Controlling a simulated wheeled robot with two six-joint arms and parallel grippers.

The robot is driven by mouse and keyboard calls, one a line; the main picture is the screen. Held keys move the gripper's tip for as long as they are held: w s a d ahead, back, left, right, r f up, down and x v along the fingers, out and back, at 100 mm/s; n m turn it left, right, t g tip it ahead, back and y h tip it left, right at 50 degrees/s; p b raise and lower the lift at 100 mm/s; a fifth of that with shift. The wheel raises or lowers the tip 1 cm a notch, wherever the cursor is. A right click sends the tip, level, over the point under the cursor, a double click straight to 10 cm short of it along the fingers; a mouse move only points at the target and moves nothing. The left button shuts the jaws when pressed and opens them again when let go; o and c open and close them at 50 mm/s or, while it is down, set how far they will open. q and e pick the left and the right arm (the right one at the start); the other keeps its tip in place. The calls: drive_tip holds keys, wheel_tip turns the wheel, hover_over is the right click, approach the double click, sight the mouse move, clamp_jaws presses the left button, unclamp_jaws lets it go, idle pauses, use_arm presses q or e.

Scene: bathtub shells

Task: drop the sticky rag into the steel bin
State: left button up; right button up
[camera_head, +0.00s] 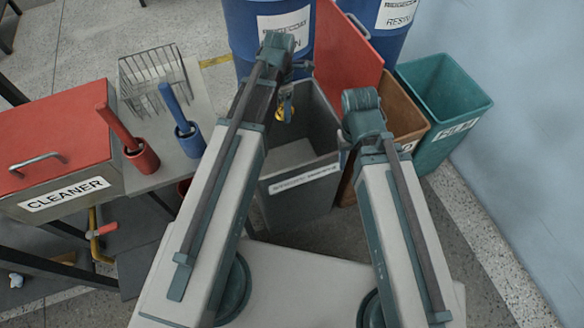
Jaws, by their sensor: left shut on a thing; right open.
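My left gripper (287,92) is shut on a small yellowish piece, which I take to be the sticky rag (285,111), partly hidden by the arm. In the picture it hangs over the opening of the grey steel bin (305,194), near its back left side; its exact height is hard to judge. The bin is open, with a white label on its front and a red lid (346,48) raised behind it. My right gripper (347,152) is open, at the bin's right side, mostly hidden by its own arm.
Right of the steel bin stand a brown bin (408,118) and an open teal bin (440,98). Blue drums (243,28) stand behind. At left are a red-topped cleaner box (50,140), a wire basket (150,75), and red (142,158) and blue (190,140) pots with handles.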

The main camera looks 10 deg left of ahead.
use_arm(q)
drive_tip(key=shift+f, duration=0.1)
wheel_tip(320, 180, down, 6)
drive_tip(key=b, duration=0.6)
drive_tip(key=o, duration=1.3)
drive_tip(key=shift+r, duration=0.2)
wheel_tip(320, 180, up, 14)
drive_tip(key=p, duration=1.4)
drive_tip(key=shift+f, duration=0.15)
